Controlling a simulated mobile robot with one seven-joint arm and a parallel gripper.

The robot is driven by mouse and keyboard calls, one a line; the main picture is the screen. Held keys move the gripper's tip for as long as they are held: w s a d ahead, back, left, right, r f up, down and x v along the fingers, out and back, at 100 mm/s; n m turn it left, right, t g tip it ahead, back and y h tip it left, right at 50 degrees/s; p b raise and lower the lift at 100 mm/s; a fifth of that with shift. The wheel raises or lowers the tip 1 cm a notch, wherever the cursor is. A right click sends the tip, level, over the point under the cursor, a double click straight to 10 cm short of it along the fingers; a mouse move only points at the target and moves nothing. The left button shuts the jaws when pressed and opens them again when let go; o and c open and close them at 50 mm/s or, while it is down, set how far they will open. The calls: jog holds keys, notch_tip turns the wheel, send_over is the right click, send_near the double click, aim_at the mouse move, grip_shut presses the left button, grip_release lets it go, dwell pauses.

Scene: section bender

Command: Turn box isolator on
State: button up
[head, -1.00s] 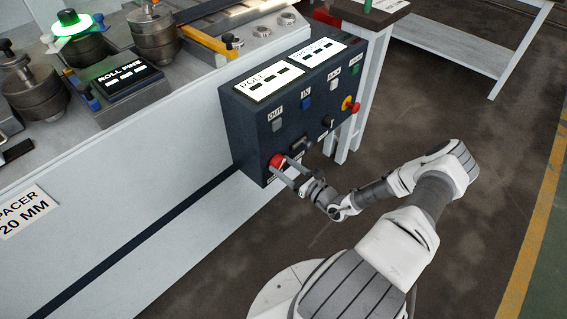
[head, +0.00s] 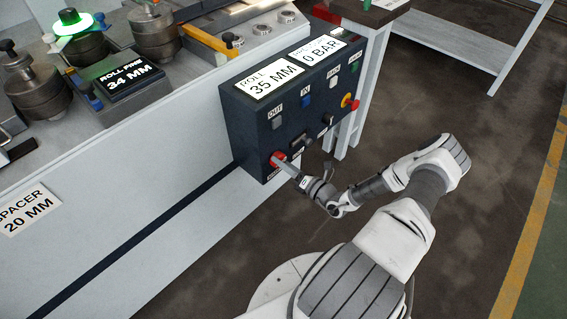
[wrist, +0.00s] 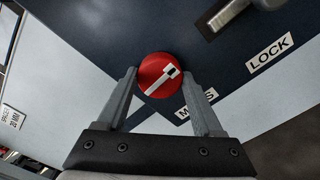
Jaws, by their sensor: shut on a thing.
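The box isolator is a red round knob (head: 277,159) low on the front left of the dark control box (head: 262,120). In the wrist view the red knob (wrist: 160,75) has a white pointer mark lying diagonally, and a label partly hidden by a finger, reading "M...S", is beside it. My gripper (head: 283,163) is at the knob, and in the wrist view its two fingers (wrist: 162,82) are closed on either side of the red knob.
The box displays (head: 270,84) read 35 MM and 0 BAR. Several buttons and a red-yellow knob (head: 348,102) sit on the box. A lever near the LOCK label (wrist: 270,53) is close to my gripper. The roll display (head: 126,83) shows 34 MM.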

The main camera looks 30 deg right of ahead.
dwell(0.6)
jog(key=o, duration=1.4)
jog(key=shift+c, duration=0.2)
jog(key=p+v, duration=0.2)
jog(key=v, duration=1.5)
jog(key=shift+s, duration=0.2)
